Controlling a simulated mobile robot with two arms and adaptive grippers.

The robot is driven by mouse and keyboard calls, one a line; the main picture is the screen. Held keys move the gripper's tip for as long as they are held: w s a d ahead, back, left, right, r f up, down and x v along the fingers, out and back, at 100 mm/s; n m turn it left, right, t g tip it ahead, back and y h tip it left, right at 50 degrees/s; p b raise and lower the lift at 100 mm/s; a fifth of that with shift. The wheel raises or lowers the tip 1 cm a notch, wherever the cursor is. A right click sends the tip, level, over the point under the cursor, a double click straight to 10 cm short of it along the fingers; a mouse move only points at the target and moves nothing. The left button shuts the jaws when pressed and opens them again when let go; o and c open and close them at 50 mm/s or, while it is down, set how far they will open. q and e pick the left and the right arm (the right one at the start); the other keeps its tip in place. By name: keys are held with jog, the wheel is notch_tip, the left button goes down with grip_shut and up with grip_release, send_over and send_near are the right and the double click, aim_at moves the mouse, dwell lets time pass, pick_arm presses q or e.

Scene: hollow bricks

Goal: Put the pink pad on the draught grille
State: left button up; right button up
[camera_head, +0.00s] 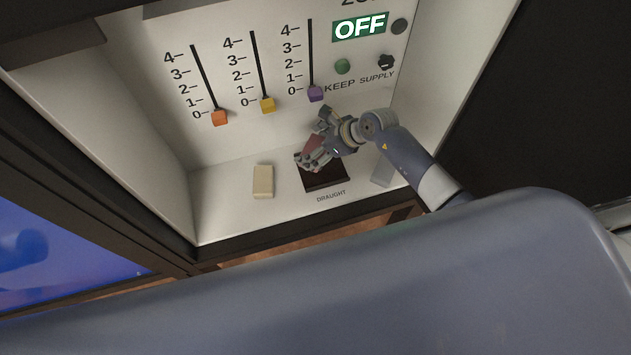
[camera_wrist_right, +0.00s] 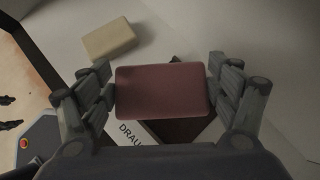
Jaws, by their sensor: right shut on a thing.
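The pink pad (camera_wrist_right: 162,90) is a dull pink block held between both fingers of my right gripper (camera_wrist_right: 162,92) in the right wrist view. In the head view the right gripper (camera_head: 312,156) is over the dark draught grille (camera_head: 325,181), and the pad shows only partly beside the fingers. The grille carries the label "DRAUGHT" on the shelf in front of it. In the wrist view the pad covers much of the grille (camera_wrist_right: 188,130). I cannot tell whether the pad touches the grille. My left gripper is not in view.
A cream block (camera_head: 263,181) lies on the shelf left of the grille. A pale translucent piece (camera_head: 383,172) stands to its right. The back panel has orange (camera_head: 219,118), yellow (camera_head: 267,104) and purple (camera_head: 315,93) sliders, and a green sign reading "OFF" (camera_head: 360,26).

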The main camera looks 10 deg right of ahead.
jog(key=shift+w+d+r+m+t, duration=0.3)
jog(key=shift+w+d+r, duration=0.1)
jog(key=shift+w+d, duration=0.3)
jog(key=shift+f, duration=0.2)
jog(key=shift+w+f+b, duration=0.1)
jog(key=shift+f+b, duration=0.45)
notch_tip(320, 180, down, 5)
jog(key=b, duration=0.4)
jog(key=shift+d+f+b, duration=0.1)
jog(key=shift+f+b, duration=0.3)
jog(key=shift+b, duration=0.05)
jog(key=shift+f+b, duration=0.8)
jog(key=shift+f, duration=0.2)
